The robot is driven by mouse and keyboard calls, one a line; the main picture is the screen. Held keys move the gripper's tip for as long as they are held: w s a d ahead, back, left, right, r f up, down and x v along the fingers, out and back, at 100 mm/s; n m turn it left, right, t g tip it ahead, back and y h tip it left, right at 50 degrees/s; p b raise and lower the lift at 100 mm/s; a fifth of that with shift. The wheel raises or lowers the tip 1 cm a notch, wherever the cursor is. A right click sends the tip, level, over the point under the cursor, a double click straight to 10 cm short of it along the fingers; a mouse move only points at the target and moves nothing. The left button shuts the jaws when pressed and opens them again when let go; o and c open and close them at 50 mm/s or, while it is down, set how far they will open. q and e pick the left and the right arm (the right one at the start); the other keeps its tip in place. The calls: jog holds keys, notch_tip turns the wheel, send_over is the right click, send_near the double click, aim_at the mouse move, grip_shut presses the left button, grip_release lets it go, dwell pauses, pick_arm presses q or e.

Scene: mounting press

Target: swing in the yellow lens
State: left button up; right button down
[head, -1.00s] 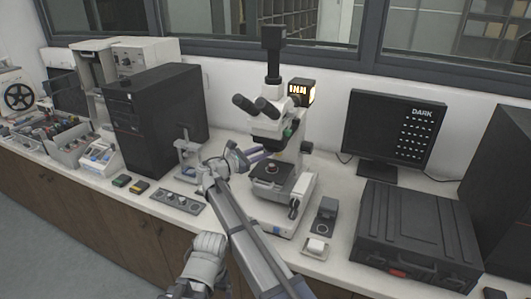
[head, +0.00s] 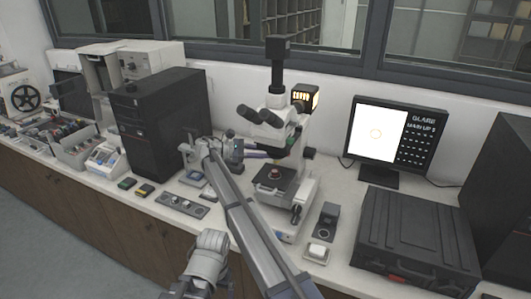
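The microscope (head: 289,130) stands mid-bench, its lamp housing glowing. Its objectives hang under the head, near the lens turret (head: 282,146); I cannot make out which lens is yellow. A small reddish sample (head: 275,174) sits on the dark stage (head: 264,187).
A black computer tower (head: 157,125) stands left of my wrist. A control panel (head: 182,204) lies in front of it. A large black case (head: 415,235) fills the right front.

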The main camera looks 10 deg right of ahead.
dwell(0.4)
jog(key=c, duration=0.9)
grip_release()
jog(key=shift+d, duration=0.1)
jog(key=shift+c, duration=0.2)
